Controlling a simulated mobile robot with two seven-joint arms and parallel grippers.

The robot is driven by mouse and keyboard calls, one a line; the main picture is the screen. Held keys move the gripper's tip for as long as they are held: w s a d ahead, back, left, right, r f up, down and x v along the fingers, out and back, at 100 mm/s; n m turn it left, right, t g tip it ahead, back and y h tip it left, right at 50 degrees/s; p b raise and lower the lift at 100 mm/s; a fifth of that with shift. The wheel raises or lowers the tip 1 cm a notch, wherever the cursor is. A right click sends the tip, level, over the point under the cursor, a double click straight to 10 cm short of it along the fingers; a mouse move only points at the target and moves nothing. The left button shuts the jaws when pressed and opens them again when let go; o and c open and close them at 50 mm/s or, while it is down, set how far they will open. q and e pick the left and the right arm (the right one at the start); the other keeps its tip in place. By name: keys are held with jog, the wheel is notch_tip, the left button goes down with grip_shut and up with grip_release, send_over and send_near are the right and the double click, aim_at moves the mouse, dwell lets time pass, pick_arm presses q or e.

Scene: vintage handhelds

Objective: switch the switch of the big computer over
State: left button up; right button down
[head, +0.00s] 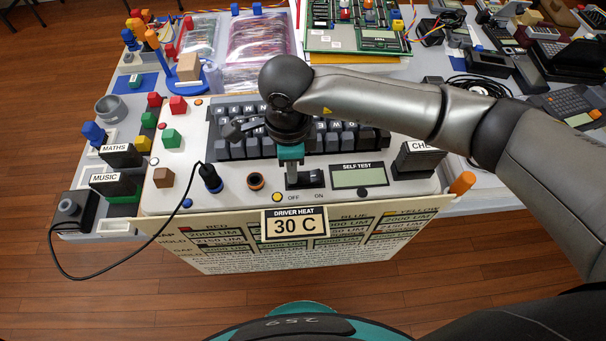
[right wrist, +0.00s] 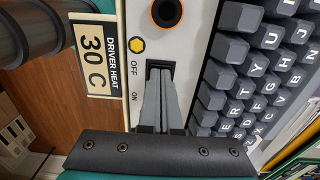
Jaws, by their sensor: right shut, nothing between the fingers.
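The big computer (head: 238,177) is a pale console with a dark keyboard in the middle of the head view. Its black switch (head: 310,180) sits below the keyboard, above the OFF and ON labels. In the right wrist view the switch slot (right wrist: 160,69) shows beside those labels, with its OFF end uncovered. My right gripper (head: 291,180) is shut and empty, its fingers pointing down at the switch. In the right wrist view its fingertips (right wrist: 160,84) lie over the slot and hide its ON part. Contact and the lever's position cannot be told. My left gripper is not in view.
A small SELF TEST screen (head: 358,178) lies right of the switch, and an orange-ringed socket (head: 256,181) lies left. A DRIVER HEAT 30 C sign (head: 295,223) hangs at the front edge. Coloured blocks and a cabled plug (head: 211,178) stand at the left. Handhelds crowd the right.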

jog(key=shift+r+p, duration=1.25)
jog(key=shift+r, duration=0.9)
notch_tip(320, 180, up, 15)
jog(key=shift+p, duration=0.3)
jog(key=shift+f, duration=0.1)
